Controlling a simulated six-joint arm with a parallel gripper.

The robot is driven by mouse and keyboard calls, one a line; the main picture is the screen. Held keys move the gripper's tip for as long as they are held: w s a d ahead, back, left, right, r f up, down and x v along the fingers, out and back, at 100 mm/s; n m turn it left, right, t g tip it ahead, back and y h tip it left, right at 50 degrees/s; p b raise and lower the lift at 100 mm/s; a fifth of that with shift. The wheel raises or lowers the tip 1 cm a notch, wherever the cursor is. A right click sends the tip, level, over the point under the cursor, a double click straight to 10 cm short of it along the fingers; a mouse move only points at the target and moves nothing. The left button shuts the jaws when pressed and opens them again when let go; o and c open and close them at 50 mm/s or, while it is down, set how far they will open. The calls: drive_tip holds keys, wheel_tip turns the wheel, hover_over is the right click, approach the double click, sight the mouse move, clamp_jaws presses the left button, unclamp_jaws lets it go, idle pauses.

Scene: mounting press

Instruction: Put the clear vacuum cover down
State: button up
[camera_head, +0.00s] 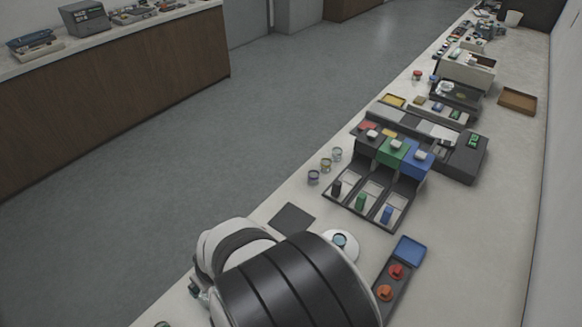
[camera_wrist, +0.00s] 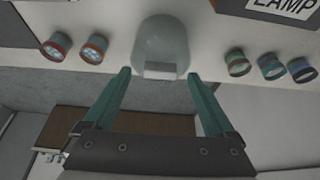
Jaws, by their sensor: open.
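The clear vacuum cover (camera_wrist: 160,40) shows in the wrist view as a pale, translucent, rounded body with a light block-shaped handle (camera_wrist: 160,71) at its near end. My gripper (camera_wrist: 159,76) is open, its two teal fingers on either side of the handle. A gap shows between each finger and the handle, and nothing is clamped. The cover appears to rest at the pale bench surface, though its contact is not clear. In the head view my arm fills the bottom middle and my fingers are hidden; I cannot make out the cover there with certainty.
In the wrist view, two red-rimmed cups (camera_wrist: 75,48) are left of the cover and several green and blue cups (camera_wrist: 270,66) right. In the head view, a control panel with red and orange knobs (camera_head: 392,279) and a dark flat pad (camera_head: 292,217) lie near my arm.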

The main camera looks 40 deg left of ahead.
drive_tip(key=shift+a+f, duration=0.15)
drive_tip(key=shift+f, duration=0.2)
clamp_jaws()
